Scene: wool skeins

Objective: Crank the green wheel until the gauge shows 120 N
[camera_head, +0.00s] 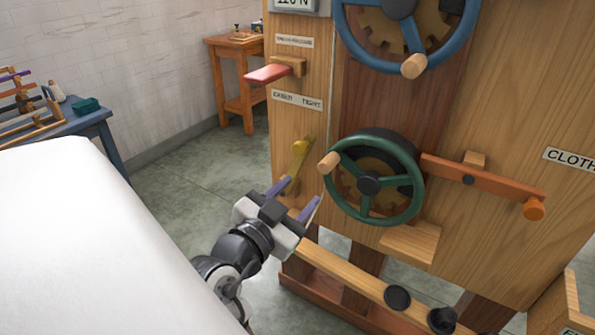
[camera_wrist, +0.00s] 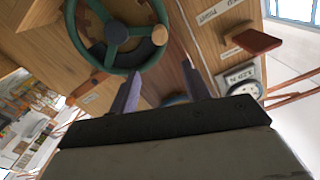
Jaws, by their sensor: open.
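The green wheel (camera_head: 369,184) is mounted on the front of a wooden machine panel, with a light wooden crank knob (camera_head: 330,162) at its upper left. In the wrist view the wheel (camera_wrist: 116,34) shows at the top, with its knob (camera_wrist: 160,35) at the right rim. My gripper (camera_head: 299,196) is open and empty, below and left of the wheel, apart from the knob. Its two fingers (camera_wrist: 160,82) point toward the panel. A plate reading "120 N" (camera_head: 292,3) is cut off at the top of the head view; no needle position is readable.
A blue wheel (camera_head: 400,8) sits above. A red paddle (camera_head: 268,73) and a yellow lever (camera_head: 299,150) are on the panel's left. An orange-knobbed bar (camera_head: 490,182) is right of the green wheel. Blue (camera_head: 105,128) and orange (camera_head: 231,85) tables stand left; the floor between is clear.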

